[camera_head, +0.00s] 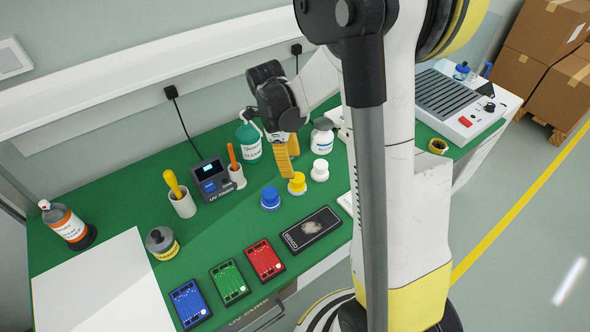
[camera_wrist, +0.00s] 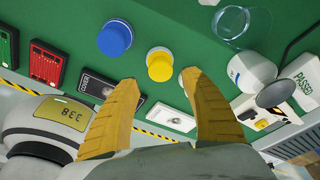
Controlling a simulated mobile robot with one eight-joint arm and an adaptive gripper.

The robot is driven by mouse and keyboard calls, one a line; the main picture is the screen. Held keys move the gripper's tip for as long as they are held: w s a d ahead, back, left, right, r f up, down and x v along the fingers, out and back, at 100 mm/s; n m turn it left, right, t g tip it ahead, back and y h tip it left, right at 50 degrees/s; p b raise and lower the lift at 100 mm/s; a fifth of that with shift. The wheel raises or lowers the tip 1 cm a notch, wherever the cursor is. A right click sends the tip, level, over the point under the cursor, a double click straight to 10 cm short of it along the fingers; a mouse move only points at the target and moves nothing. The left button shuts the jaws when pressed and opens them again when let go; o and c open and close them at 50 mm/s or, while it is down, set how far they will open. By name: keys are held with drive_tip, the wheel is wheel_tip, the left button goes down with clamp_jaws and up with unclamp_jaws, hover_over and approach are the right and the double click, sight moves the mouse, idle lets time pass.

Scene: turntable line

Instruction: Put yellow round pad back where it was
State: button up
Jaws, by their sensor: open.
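The yellow round pad (camera_head: 298,185) stands on the green bench top, between a blue round pad (camera_head: 270,198) and a white round pad (camera_head: 319,170). In the wrist view the yellow pad (camera_wrist: 160,66) shows just beyond the gap between my fingertips. The blue pad (camera_wrist: 114,38) is to its left, and the white one is mostly hidden behind my right finger. My gripper (camera_head: 287,160) is open and empty, with its yellow fingers close to the yellow pad. I cannot tell whether a finger touches it.
The bench between pads and panels is clear.

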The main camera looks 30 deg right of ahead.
drive_tip(key=s+a+r+n+t, duration=0.2)
drive_tip(key=a+r+n, duration=0.1)
drive_tip(key=r+n, duration=0.3)
drive_tip(key=s+a+r+n+t, duration=0.2)
drive_tip(key=s+a+r+n, duration=0.1)
drive_tip(key=r+n, duration=0.35)
drive_tip(key=s+a+r+n+t+y, duration=0.1)
drive_tip(key=s+a+r+n+t, duration=0.2)
drive_tip(key=n, duration=1.1)
drive_tip(key=s+a+t, duration=0.1)
drive_tip(key=s+a, duration=0.2)
drive_tip(key=s, duration=0.1)
drive_tip(key=shift+r+t+y+p, duration=0.3)
drive_tip(key=shift+r+t+p, duration=0.05)
drive_tip(key=shift+t+p, duration=0.05)
drive_tip(key=shift+a, duration=0.1)
wheel_tip(320, 180, down, 2)
drive_tip(key=shift+f+b, duration=0.1)
drive_tip(key=shift+b, duration=0.95)
